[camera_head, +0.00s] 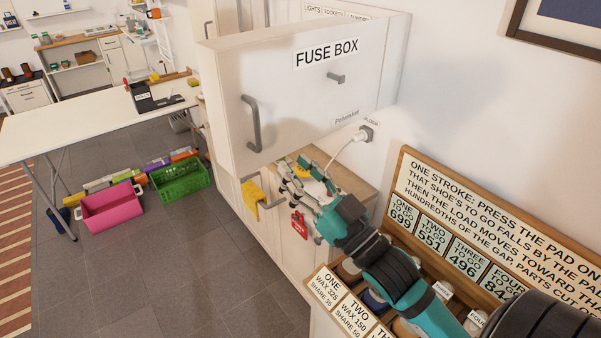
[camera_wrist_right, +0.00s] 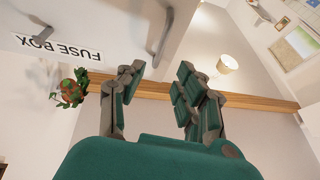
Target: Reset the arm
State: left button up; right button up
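My right arm, teal and grey, reaches in from the lower right of the head view. Its gripper (camera_head: 299,174) is just below the white fuse box cabinet (camera_head: 290,100), over a wooden counter top. In the right wrist view the gripper's fingers (camera_wrist_right: 156,82) stand apart with a clear gap and nothing held between them. A fuse box label (camera_wrist_right: 58,46) shows upside down there. I cannot tell whether the gripper touches the cabinet. My left gripper is not in view.
A yellow cloth (camera_head: 251,197) and a red tag (camera_head: 299,225) hang on the lower cabinet. A plug and cable (camera_head: 364,134) are on the wall. A wooden sign (camera_head: 470,215) stands at right.

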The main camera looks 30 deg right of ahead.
jog(key=shift+s, duration=0.2)
jog(key=shift+f, duration=0.1)
jog(key=w+d+f+m+g+h+b, duration=0.1)
jog(key=d+f+g+h, duration=0.1)
jog(key=f, duration=1.1)
jog(key=w+d+f+g+h+b, duration=0.1)
jog(key=w+f+g, duration=0.15)
jog(key=f, duration=0.95)
jog(key=w+d+f+m+g+h+b, duration=0.1)
jog(key=d+f+g+h, duration=0.15)
jog(key=f, duration=1.05)
jog(key=s+a+f+g+b, duration=0.1)
jog(key=s+f+g, duration=0.3)
jog(key=f, duration=0.7)
jog(key=s+a+f+g, duration=0.1)
jog(key=s+f, duration=0.5)
jog(key=f, duration=0.5)
jog(key=s+a+f+g, duration=0.1)
jog(key=s+f+g, duration=0.2)
jog(key=s+f, duration=0.4)
jog(key=s+a+f+n+g+b, duration=0.1)
jog(key=s+a+f+g, duration=0.1)
jog(key=s+f, duration=0.5)
jog(key=s+a+f+n+g+b, duration=0.1)
jog(key=s+f+g, duration=0.3)
jog(key=s, duration=1.3)
notch_tip(320, 180, down, 3)
jog(key=shift+a+f, duration=0.1)
jog(key=shift+a, duration=0.25)
